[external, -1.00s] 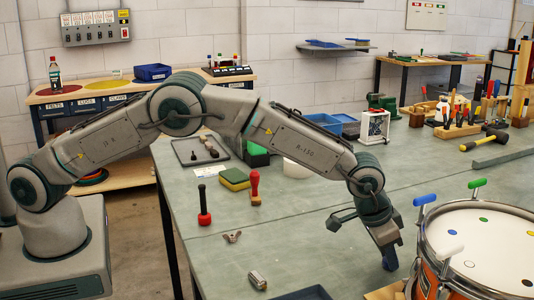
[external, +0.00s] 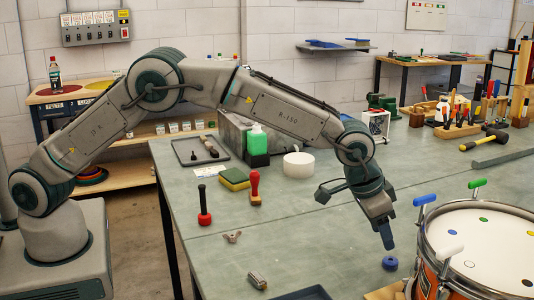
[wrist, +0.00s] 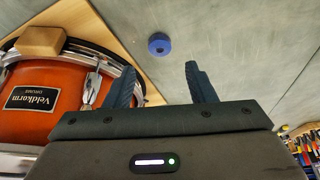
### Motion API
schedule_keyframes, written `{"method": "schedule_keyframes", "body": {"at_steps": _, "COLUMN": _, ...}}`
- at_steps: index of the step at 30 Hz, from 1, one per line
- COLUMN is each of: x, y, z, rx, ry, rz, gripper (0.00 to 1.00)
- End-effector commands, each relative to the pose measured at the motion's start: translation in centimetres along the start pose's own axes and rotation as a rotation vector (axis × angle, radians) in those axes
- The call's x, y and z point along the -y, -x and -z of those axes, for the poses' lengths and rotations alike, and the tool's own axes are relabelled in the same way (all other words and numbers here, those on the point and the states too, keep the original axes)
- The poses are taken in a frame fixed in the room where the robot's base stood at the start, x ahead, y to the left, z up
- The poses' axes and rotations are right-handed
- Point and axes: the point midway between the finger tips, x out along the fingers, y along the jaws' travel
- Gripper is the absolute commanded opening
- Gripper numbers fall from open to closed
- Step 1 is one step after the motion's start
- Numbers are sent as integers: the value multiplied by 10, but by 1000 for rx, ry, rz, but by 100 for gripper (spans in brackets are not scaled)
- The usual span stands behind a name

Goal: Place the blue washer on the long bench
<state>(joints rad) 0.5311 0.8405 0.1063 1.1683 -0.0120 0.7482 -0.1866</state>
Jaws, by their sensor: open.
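The blue washer (external: 390,263) lies flat on the grey-green top of the long bench (external: 300,240), just left of the drum. It also shows in the wrist view (wrist: 159,44), beyond my fingertips and between their lines, touching neither finger. My gripper (external: 388,240) is above the washer and apart from it, pointing down. In the wrist view its two blue fingers (wrist: 164,82) are spread with nothing between them.
The orange drum (external: 478,250) on a wooden board (external: 385,291) stands close to the right of the washer. A metal cylinder (external: 257,280), a wing nut (external: 232,236) and a red-handled stamp (external: 254,188) lie to the left. The bench around the washer's left side is clear.

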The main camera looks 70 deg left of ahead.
Motion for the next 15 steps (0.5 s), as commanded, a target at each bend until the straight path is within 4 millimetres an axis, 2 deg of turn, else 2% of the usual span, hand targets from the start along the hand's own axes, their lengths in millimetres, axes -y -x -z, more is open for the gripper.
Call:
{"method": "schedule_keyframes", "body": {"at_steps": 1, "x": 0, "y": 10, "z": 0, "rx": -3, "ry": 0, "rz": -1, "gripper": 50}}
{"method": "schedule_keyframes", "body": {"at_steps": 6, "x": 0, "y": 36, "z": 0, "rx": -2, "ry": 1, "rz": -1, "gripper": 50}}
{"method": "schedule_keyframes", "body": {"at_steps": 15, "x": 2, "y": 52, "z": -1, "rx": 1, "ry": 3, "rz": 0, "gripper": 50}}
